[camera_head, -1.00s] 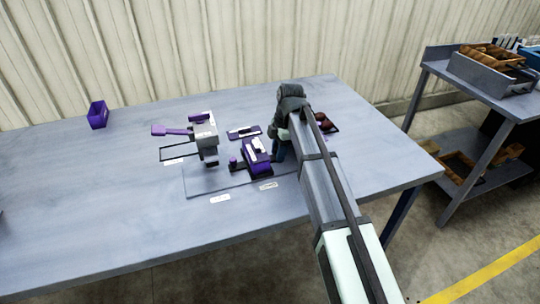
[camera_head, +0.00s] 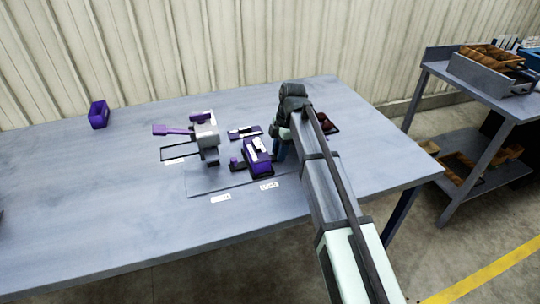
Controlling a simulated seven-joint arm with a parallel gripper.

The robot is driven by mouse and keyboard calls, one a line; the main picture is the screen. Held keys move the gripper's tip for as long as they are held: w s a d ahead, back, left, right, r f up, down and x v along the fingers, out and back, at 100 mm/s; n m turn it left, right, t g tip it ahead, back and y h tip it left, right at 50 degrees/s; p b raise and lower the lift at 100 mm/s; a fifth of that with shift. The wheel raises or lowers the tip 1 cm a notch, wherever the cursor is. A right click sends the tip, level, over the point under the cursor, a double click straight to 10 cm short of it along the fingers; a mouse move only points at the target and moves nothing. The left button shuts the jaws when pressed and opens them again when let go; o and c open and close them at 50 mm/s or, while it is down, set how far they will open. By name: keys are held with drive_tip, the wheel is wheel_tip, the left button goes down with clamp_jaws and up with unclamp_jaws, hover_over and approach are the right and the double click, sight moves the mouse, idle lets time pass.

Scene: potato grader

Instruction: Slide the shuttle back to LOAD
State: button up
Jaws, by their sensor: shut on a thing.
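The shuttle appears to be the purple block (camera_head: 256,157) with a white label on top, on a dark base at the right part of the grey fixture plate (camera_head: 208,183). A small purple knob (camera_head: 235,163) stands at its left end. The arm hides most of the fingers and the grip point. Two white labels, one at the front (camera_head: 221,198) and one to its right (camera_head: 269,186), are too small to read.
A grey-and-purple device (camera_head: 206,137) with a purple lever (camera_head: 172,130) stands left of the shuttle. A flat purple piece (camera_head: 244,132) lies behind it. A dark tray (camera_head: 333,125) holds reddish-brown items beyond my arm. A purple bin (camera_head: 98,114) stands far left.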

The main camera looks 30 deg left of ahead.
drive_tip(key=shift+w+d+f, duration=0.2)
drive_tip(key=shift+w+d, duration=0.55)
drive_tip(key=shift+w, duration=0.1)
drive_tip(key=o, duration=0.5)
drive_tip(key=shift+w+d+r, duration=0.1)
drive_tip(key=shift+w+r, duration=0.1)
drive_tip(key=shift+w, duration=0.05)
drive_tip(key=shift+r, duration=1.8)
drive_tip(key=shift+s+r, duration=0.2)
drive_tip(key=shift+r, duration=0.85)
drive_tip(key=shift+s+r, duration=0.15)
drive_tip(key=shift+r, duration=0.85)
